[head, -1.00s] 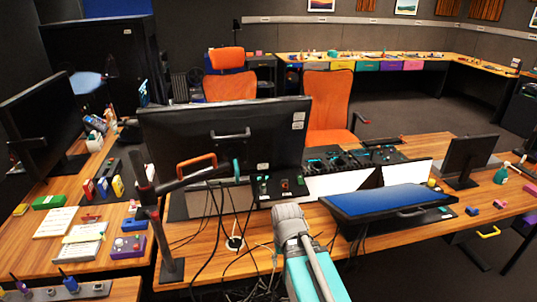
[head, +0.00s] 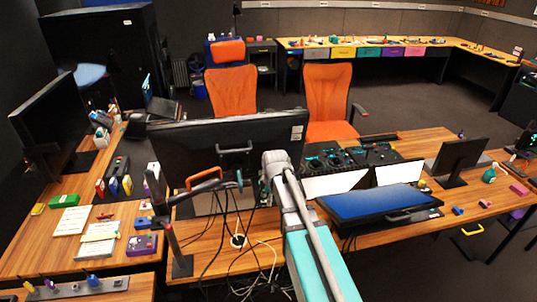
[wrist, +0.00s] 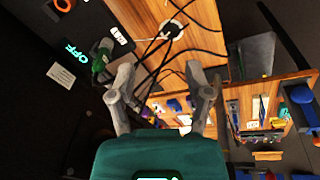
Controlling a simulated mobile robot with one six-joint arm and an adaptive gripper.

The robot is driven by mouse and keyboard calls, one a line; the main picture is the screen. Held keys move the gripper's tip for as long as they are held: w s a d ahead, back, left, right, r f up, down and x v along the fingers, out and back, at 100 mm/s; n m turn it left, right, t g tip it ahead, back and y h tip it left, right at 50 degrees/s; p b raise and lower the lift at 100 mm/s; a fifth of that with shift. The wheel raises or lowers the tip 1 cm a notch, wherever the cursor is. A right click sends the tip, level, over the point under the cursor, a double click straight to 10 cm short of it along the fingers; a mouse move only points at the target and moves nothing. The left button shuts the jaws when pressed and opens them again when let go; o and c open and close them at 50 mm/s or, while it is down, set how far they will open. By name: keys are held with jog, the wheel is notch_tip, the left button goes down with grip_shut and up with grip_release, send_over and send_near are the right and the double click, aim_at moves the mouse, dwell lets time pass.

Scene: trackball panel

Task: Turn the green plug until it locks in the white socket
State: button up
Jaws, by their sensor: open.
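A green plug-like part (wrist: 103,56) shows at the upper left of the wrist view, on a dark panel (wrist: 70,38) with a glowing OFF sign. I take it for the green plug; a white socket cannot be made out around it. My gripper (wrist: 158,78) is open and empty, its fingers apart. The green part lies ahead and left of the left finger, apart from it. In the head view my arm covers the panel area, and neither plug nor socket can be made out there.
Black cables run from a white round desk fitting (wrist: 172,30) past the gripper; the fitting also shows in the head view (head: 238,240). A large monitor (head: 225,145) stands beside my arm. A tilted blue screen (head: 372,203) is on the right.

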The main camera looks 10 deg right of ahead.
jog(key=w+r+n+t+p, duration=0.1)
jog(key=w+r+n+p, duration=0.4)
jog(key=w+r+n, duration=0.1)
jog(key=shift+w+r+p, duration=0.35)
jog(key=shift+w+r, duration=0.45)
jog(key=shift+w, duration=0.25)
jog(key=shift+d+f, duration=0.1)
jog(key=shift+f, duration=0.05)
jog(key=b+x, duration=1.3)
jog(key=shift+f, duration=0.25)
jog(key=shift+w, duration=0.1)
grip_shut()
dwell(0.5)
